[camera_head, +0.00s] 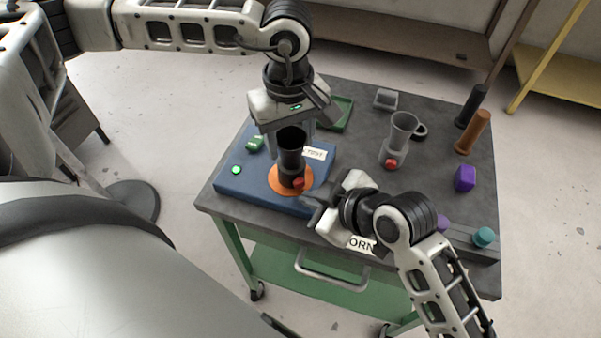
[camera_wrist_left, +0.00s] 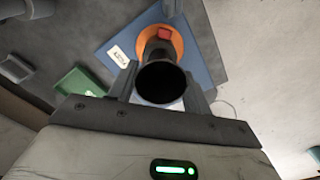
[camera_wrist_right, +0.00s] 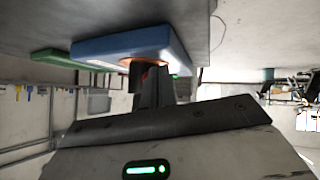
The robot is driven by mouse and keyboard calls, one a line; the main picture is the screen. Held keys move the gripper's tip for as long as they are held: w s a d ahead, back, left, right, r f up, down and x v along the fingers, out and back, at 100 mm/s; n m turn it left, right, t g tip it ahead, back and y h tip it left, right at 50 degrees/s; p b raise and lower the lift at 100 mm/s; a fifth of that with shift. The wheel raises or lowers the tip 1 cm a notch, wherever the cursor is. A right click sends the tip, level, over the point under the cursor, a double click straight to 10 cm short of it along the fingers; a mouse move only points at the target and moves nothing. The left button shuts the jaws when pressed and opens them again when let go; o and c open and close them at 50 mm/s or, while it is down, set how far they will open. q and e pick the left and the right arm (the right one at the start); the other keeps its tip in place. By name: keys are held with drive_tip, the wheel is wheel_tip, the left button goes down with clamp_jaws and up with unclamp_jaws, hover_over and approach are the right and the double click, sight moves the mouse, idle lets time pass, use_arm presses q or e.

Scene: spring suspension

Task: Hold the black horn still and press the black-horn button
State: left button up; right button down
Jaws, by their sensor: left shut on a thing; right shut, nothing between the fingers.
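The black horn (camera_head: 291,147) stands upright on an orange disc (camera_head: 279,185) on the blue base (camera_head: 236,184). Its red button (camera_head: 298,183) is low on its front right side; the button also shows in the left wrist view (camera_wrist_left: 164,33). My left gripper (camera_wrist_left: 162,88) is shut on the black horn from behind, with its fingers on both sides of the horn's upper part. My right gripper (camera_head: 312,202) is shut and empty, with its fingertips just right of the red button. In the right wrist view its fingers (camera_wrist_right: 154,88) hide most of the horn and the button, so contact is unclear.
A grey horn (camera_head: 399,135) with a red button stands to the right. Black (camera_head: 471,105) and brown (camera_head: 473,131) cylinders, a purple block (camera_head: 465,178) and a teal knob (camera_head: 484,237) are at the table's right. A green tray (camera_head: 341,114) lies behind the blue base.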

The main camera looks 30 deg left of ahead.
drive_tip(key=shift+s+d+f, duration=0.1)
drive_tip(key=shift+s+d, duration=0.35)
drive_tip(key=shift+d, duration=0.25)
drive_tip(key=shift+s+d+r, duration=0.1)
drive_tip(key=shift+s+d, duration=0.3)
drive_tip(key=shift+d, duration=0.35)
drive_tip(key=shift+s+d+f, duration=0.1)
drive_tip(key=shift+s+d, duration=0.35)
drive_tip(key=shift+d, duration=0.25)
use_arm(q)
drive_tip(key=o, duration=1.1)
drive_tip(key=shift+o, duration=0.2)
